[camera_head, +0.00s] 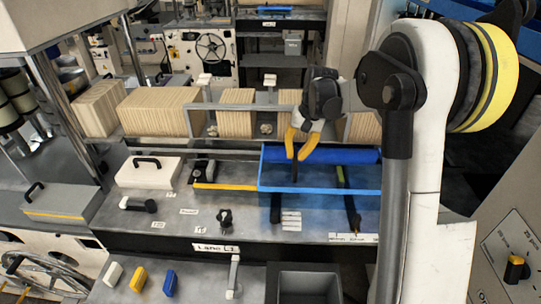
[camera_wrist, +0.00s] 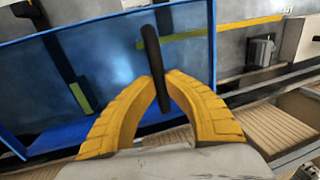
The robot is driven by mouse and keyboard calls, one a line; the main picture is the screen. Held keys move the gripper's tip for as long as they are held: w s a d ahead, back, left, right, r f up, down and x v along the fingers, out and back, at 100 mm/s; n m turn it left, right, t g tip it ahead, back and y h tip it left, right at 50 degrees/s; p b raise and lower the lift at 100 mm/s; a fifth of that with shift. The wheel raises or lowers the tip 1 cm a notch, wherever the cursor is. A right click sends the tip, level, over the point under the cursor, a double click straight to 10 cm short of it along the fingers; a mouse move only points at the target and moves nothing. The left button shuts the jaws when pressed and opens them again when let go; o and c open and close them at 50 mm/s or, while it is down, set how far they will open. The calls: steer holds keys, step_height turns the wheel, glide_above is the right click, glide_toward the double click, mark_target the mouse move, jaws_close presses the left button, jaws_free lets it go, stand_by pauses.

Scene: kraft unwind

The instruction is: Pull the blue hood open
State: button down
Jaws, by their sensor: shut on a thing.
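The blue hood (camera_head: 335,190) is at the centre right of the bench in the head view, a see-through blue panel with a solid blue rim. It fills the upper left of the wrist view (camera_wrist: 110,62). A black bar handle (camera_wrist: 152,48) stands out from it. My gripper (camera_head: 298,156) is over the hood, its yellow fingers closed on the handle; the wrist view shows the fingers (camera_wrist: 161,85) pressing it from both sides. How far the hood stands open is hard to tell.
A white box with a black handle (camera_head: 149,172) sits left of the hood. A black knob (camera_head: 225,219) and a dark square bin (camera_head: 308,287) are in front. My arm blocks the right side.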

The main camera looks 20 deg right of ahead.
mark_target(304, 167)
steer(key=shift+s+d, duration=0.25)
steer(key=shift+d, duration=0.35)
steer(key=shift+s+d, duration=0.3)
steer(key=shift+d, duration=0.35)
steer(key=shift+s+d, duration=0.25)
steer(key=shift+d, duration=0.35)
steer(key=c, duration=1.4)
jaws_free()
steer(key=shift+w, duration=0.1)
steer(key=r, duration=0.4)
steer(key=d+r, duration=0.1)
steer(key=r, duration=0.3)
steer(key=s+d+r, duration=0.1)
steer(key=r, duration=0.2)
steer(key=shift+r, duration=0.4)
